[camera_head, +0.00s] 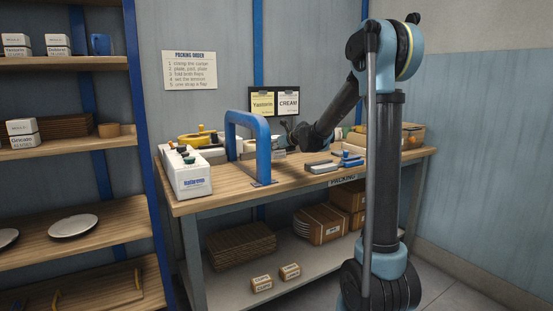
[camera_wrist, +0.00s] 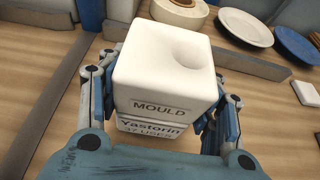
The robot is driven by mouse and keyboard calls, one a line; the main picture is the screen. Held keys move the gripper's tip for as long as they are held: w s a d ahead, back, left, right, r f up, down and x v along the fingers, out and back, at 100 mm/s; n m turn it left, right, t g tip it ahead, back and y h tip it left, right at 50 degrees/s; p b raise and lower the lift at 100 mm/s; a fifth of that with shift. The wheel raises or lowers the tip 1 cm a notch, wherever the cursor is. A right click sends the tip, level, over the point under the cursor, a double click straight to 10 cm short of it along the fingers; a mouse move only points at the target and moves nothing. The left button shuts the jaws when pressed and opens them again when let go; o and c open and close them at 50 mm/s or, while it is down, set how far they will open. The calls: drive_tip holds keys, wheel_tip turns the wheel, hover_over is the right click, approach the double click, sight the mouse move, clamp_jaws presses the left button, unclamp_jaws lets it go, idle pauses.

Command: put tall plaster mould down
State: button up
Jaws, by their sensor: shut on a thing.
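In the wrist view, a white block-like plaster mould (camera_wrist: 164,72) with a round hollow in its top is labelled "MOULD", with "Yastorin" and a uses count below. My gripper (camera_wrist: 160,98) is shut on it, with one blue-grey finger on its left side and one on its right. The mould is over the wooden bench top (camera_wrist: 50,150); I cannot tell whether its base touches the wood. In the head view, my arm reaches over the packing bench (camera_head: 225,197), and its end is partly hidden among things at the back.
A grey-blue clamp-like tool (camera_head: 335,164) lies to the right. Bare wood shows at both sides.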

sight(277, 154)
drive_tip(key=shift+f, duration=2.1)
drive_tip(key=o, duration=1.7)
drive_tip(key=shift+f, duration=0.1)
drive_tip(key=shift+c, duration=0.2)
drive_tip(key=v, duration=1.2)
drive_tip(key=s+d+f+n+g+h, duration=0.2)
drive_tip(key=s+d+f+n, duration=0.4)
drive_tip(key=s, duration=0.8)
drive_tip(key=s+d+f+n+g+h, duration=0.3)
drive_tip(key=s+d+f+n, duration=0.4)
drive_tip(key=s+n, duration=0.6)
drive_tip(key=s+d+f+n+g+h, duration=0.2)
drive_tip(key=s+d+f+n+g, duration=0.2)
drive_tip(key=s, duration=1.2)
drive_tip(key=d+f+n, duration=0.3)
drive_tip(key=d+n, duration=0.1)
drive_tip(key=n, duration=0.2)
drive_tip(key=shift+s+d, duration=0.3)
